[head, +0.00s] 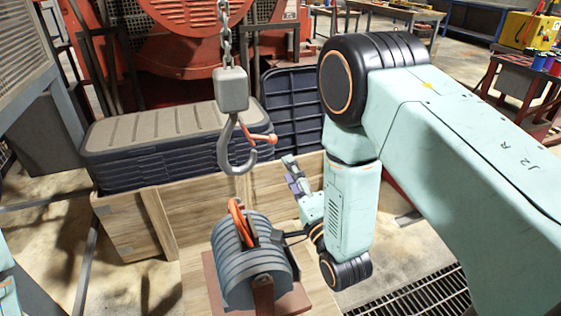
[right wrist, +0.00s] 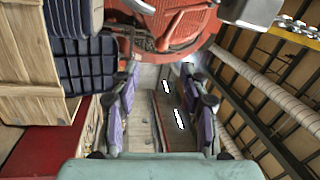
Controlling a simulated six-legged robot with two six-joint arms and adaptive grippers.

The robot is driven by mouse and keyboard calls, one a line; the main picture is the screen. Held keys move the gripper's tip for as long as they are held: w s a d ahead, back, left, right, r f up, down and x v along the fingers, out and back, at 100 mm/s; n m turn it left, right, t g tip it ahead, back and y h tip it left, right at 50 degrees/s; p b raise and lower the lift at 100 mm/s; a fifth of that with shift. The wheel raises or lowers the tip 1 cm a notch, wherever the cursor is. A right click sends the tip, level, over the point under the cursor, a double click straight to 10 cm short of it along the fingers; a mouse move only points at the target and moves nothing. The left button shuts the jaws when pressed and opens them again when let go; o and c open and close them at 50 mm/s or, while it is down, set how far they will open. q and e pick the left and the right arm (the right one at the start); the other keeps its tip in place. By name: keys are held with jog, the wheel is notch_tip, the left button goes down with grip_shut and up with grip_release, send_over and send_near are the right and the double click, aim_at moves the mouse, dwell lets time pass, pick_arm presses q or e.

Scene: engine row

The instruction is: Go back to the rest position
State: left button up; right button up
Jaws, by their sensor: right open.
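My right gripper (head: 294,175) is at the centre of the head view, at the end of my pale green arm, which comes in from the right. Its purple-padded fingers point up and to the left. In the right wrist view the gripper (right wrist: 160,85) has its fingers wide apart, with nothing between them. It is above and to the right of a grey ribbed motor (head: 245,265) with an orange loop on top, apart from the loop. My left gripper is not in view.
A grey hook (head: 238,155) with an orange latch hangs on a chain left of the right gripper. A wooden crate (head: 130,225) and stacked dark bins (head: 180,140) stand behind. A red machine (head: 165,40) is at the back. Open floor lies at lower left (head: 45,240).

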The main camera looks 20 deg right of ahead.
jog(key=s+d+f+n+g+h, duration=0.1)
jog(key=s+f+n+g, duration=0.4)
jog(key=f, duration=0.4)
jog(key=s+d+f+n+g, duration=0.1)
jog(key=s+f+n+g, duration=0.45)
jog(key=f, duration=0.35)
jog(key=s+f+n+g, duration=0.1)
jog(key=s+f+g, duration=0.1)
jog(key=s, duration=0.6)
jog(key=s+f+n+g, duration=0.1)
jog(key=s+g, duration=0.3)
jog(key=s, duration=0.5)
jog(key=s+f+n+g, duration=0.2)
jog(key=s+f+g, duration=0.1)
jog(key=s, duration=0.5)
jog(key=shift+s+d+f+h, duration=0.25)
jog(key=shift+s+d+h, duration=0.15)
jog(key=shift+d, duration=0.05)
jog(key=shift+g, duration=0.25)
jog(key=shift+c, duration=0.8)
